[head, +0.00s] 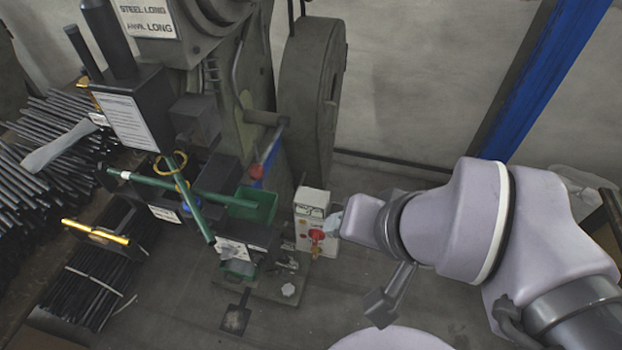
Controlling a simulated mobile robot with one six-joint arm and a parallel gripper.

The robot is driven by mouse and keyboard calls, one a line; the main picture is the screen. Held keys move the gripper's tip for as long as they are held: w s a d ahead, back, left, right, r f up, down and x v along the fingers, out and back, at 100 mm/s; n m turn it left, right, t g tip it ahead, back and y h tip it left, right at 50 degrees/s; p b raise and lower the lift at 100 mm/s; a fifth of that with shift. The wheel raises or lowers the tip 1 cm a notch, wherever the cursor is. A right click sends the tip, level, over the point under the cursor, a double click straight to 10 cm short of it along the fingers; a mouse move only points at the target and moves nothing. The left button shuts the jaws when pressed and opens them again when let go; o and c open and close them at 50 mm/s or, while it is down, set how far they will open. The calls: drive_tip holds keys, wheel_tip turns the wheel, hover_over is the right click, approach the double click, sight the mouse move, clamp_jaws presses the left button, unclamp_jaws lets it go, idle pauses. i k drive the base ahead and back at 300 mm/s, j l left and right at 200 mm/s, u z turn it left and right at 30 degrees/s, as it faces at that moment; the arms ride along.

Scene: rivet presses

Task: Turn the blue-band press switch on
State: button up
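A dark green-grey press (235,60) with a large flywheel (308,95) stands at the centre. A strip of blue (274,165) shows low on its body. A small white switch box (312,203) stands at the press's lower right. It has a red knob (317,236) on its front; the switch position is too small to tell. My gripper (335,224) is at the right side of the box, its tip very close to the red knob. I cannot tell whether it touches. Its fingers are mostly hidden, so their opening does not show.
Bundles of dark rods (85,290) lie at the left. Green rods (190,190) and a green bin (256,205) are at the press front. A red ball knob (257,171) sits near them. A blue post (540,75) stands at the right. Floor between box and wall is clear.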

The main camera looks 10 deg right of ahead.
sight(316, 235)
drive_tip(key=j+z, duration=0.15)
drive_tip(key=j, duration=1)
drive_tip(key=k+j+z, duration=0.15)
drive_tip(key=j, duration=0.95)
